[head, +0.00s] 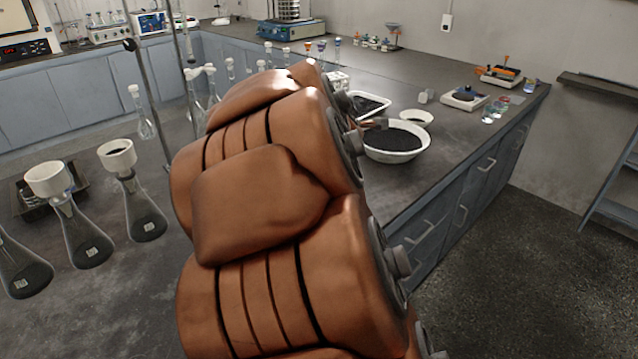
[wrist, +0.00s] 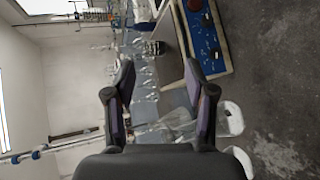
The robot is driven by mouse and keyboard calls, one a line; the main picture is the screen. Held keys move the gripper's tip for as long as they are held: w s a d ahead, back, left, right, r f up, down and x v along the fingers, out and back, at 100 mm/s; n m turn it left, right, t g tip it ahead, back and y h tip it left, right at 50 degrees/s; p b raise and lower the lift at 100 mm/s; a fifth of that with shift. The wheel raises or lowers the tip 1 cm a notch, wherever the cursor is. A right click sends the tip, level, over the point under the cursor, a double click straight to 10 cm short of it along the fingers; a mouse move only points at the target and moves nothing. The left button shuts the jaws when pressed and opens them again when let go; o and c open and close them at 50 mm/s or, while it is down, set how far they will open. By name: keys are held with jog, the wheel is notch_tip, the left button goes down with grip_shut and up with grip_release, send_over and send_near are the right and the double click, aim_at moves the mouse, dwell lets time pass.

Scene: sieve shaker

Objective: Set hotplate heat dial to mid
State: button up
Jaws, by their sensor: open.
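My gripper (wrist: 158,78) is in the wrist view, with its two dark fingers apart and nothing between them. I cannot tell whether that device is the hotplate, and no dial setting can be read. In the head view my large copper arm covers the middle and hides the gripper. No hotplate dial can be made out there.
Flasks with white funnels (head: 48,180) stand on the near bench at left. A white bowl of dark grains (head: 396,142) and a small balance (head: 467,97) stand on the right bench. A sieve stack on a blue base (head: 292,31) is at the back.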

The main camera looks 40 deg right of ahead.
jog(key=w+d+f+n+t+b, duration=0.55)
jog(key=d+n+b, duration=0.3)
jog(key=n, duration=0.35)
jog(key=f+n+t+y+b, duration=0.1)
jog(key=f+n+y+b, duration=0.1)
jog(key=f+n+y, duration=0.1)
jog(key=s+a+f+n+t+y+b, duration=0.1)
jog(key=f+n+y+b, duration=0.2)
jog(key=f+n, duration=0.2)
jog(key=a+f+n+t+y+b, duration=0.1)
jog(key=f+n+t+y+b, duration=0.1)
jog(key=f, duration=0.5)
jog(key=shift+s+a+f+n+y+b, duration=0.1)
jog(key=shift+n+y+b, duration=0.2)
jog(key=shift+n, duration=0.3)
jog(key=shift+s+a+f+n+y+b, duration=0.1)
jog(key=shift+n+y+b, duration=0.2)
jog(key=shift+n, duration=0.3)
jog(key=shift+w+d, duration=0.2)
jog(key=shift+w, duration=1.8)
jog(key=shift+w+d, duration=0.15)
jog(key=shift+w, duration=1.8)
jog(key=shift+r, duration=0.1)
grip_shut()
